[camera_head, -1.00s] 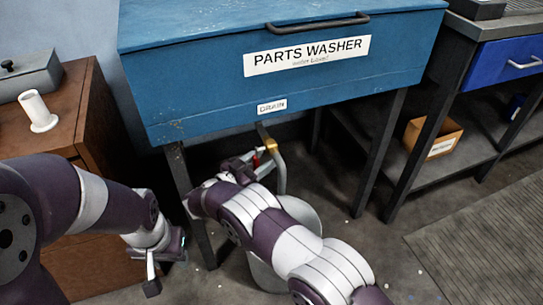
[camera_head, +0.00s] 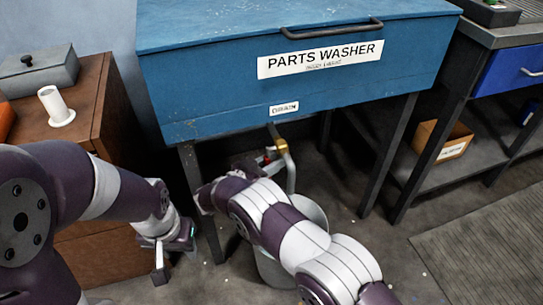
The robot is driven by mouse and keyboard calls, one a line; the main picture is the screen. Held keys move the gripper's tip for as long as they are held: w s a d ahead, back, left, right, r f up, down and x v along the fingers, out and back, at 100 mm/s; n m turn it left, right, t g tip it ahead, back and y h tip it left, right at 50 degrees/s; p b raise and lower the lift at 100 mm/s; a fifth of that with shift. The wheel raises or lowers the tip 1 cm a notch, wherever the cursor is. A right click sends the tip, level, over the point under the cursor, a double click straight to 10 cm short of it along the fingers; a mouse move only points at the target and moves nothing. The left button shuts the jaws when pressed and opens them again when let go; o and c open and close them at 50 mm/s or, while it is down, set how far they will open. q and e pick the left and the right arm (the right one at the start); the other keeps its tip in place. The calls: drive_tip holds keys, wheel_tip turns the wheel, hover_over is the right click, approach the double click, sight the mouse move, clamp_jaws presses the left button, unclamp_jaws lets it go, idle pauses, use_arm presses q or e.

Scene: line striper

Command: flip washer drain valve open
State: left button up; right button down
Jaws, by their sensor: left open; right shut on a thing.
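The blue parts washer (camera_head: 215,95) stands on dark legs in the middle, with a small drain label (camera_head: 284,108) low on its front. Below the label a drain pipe with a brass fitting (camera_head: 281,145) bends downward. A small red part of the drain valve (camera_head: 268,157) shows beside the pipe. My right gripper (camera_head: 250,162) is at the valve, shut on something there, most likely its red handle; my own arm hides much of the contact.
A grey bucket (camera_head: 312,212) stands under the drain, partly behind my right arm. The brown cabinet (camera_head: 95,120) on the left carries a white spool (camera_head: 56,106) and a grey box (camera_head: 40,70). A workbench with a cardboard box (camera_head: 450,145) stands right. Open floor lies front right.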

drive_tip(key=shift+s+d+r+n+g+y+p, duration=0.2)
drive_tip(key=shift+s+n+g+p, duration=0.3)
drive_tip(key=shift+n+p, duration=0.55)
drive_tip(key=shift+s+d+r+n+g+y+p, duration=0.25)
drive_tip(key=shift+s+n+p, duration=0.3)
drive_tip(key=shift+n+p, duration=0.5)
drive_tip(key=shift+a+f, duration=0.1)
drive_tip(key=shift+f, duration=0.05)
drive_tip(key=c, duration=1)
unclamp_jaws()
drive_tip(key=shift+o, duration=0.2)
